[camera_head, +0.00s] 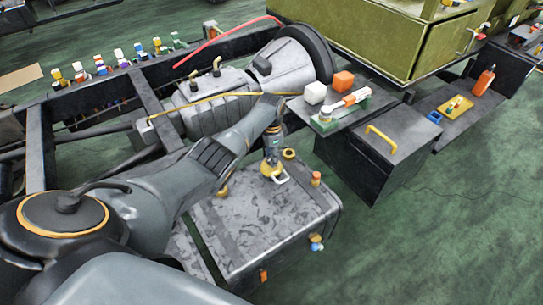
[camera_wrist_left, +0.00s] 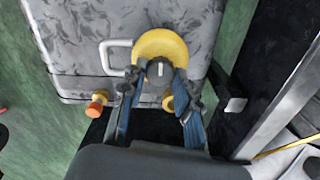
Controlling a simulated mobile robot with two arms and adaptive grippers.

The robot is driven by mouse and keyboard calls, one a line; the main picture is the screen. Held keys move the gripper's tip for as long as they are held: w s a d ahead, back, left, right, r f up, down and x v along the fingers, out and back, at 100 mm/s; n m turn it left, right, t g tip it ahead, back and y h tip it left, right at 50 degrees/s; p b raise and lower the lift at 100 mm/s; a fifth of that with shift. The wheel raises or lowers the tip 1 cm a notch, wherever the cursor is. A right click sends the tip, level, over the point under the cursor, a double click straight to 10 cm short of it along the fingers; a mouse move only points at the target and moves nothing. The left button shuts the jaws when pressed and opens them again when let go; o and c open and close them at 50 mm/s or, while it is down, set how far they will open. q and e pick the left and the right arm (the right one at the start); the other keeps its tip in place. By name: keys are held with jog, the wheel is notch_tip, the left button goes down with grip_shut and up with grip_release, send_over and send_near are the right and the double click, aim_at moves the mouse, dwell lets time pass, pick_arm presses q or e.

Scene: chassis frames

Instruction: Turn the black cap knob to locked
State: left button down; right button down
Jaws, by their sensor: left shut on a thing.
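The black cap knob (camera_wrist_left: 160,74) has a short white mark and sits at the edge of a round yellow disc (camera_wrist_left: 155,44) in the left wrist view. The mark runs roughly up and down in that picture. In the head view the yellow disc (camera_head: 268,172) is on top of a mottled grey box (camera_head: 262,222). My left gripper (camera_head: 272,157) reaches down over it and largely hides the knob. Its blue-padded fingers are on both sides of the knob, shut on it. A white handle (camera_wrist_left: 113,58) is beside the disc. My right gripper is not in view.
An orange-capped fitting (camera_wrist_left: 97,104) stands near the box's edge. A yellow ring (camera_head: 289,154) is behind the gripper. A dark box with a yellow handle (camera_head: 381,139) and a shelf with coloured blocks (camera_head: 343,80) are to the right. Green floor (camera_head: 430,225) is open at lower right.

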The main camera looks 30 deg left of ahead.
pick_arm(q)
jog(key=c, duration=1)
grip_release()
notch_tip(320, 180, up, 12)
